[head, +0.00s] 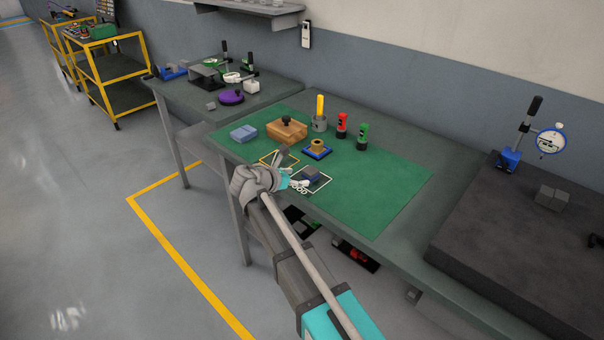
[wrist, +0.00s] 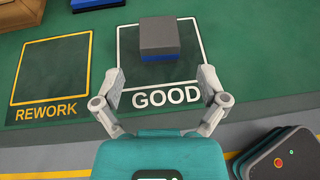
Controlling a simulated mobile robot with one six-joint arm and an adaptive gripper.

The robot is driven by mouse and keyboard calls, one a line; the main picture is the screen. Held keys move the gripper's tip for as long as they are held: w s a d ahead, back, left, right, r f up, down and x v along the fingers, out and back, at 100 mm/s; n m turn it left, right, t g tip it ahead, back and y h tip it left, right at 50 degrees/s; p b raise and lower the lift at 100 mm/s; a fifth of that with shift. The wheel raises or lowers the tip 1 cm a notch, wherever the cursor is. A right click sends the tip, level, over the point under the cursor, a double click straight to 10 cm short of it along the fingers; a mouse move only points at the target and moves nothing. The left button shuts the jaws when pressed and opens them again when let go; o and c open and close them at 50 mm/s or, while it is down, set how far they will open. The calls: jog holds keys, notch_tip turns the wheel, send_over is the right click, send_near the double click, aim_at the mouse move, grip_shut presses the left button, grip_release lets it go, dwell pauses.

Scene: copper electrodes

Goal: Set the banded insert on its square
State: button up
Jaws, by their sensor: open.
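The banded insert, a grey block (wrist: 170,35) with a blue band low on its side, sits inside the white-outlined square marked GOOD (wrist: 122,60). It stands towards the far side of that square, clear of the outline; it also shows dark in the head view (head: 312,174). The yellow-outlined square marked REWORK (wrist: 13,80) is empty in the wrist view. My gripper (wrist: 161,82) is open and empty. Its fingers are spread at the near side of the GOOD square, apart from the insert. In the head view my gripper (head: 294,180) partly hides the squares.
The mat's right part is clear.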

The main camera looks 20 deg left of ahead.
jog(key=p+v, duration=0.3)
jog(key=v, duration=0.5)
jog(key=shift+s+r, duration=0.2)
jog(key=shift+s, duration=0.05)
jog(key=shift+a, duration=0.15)
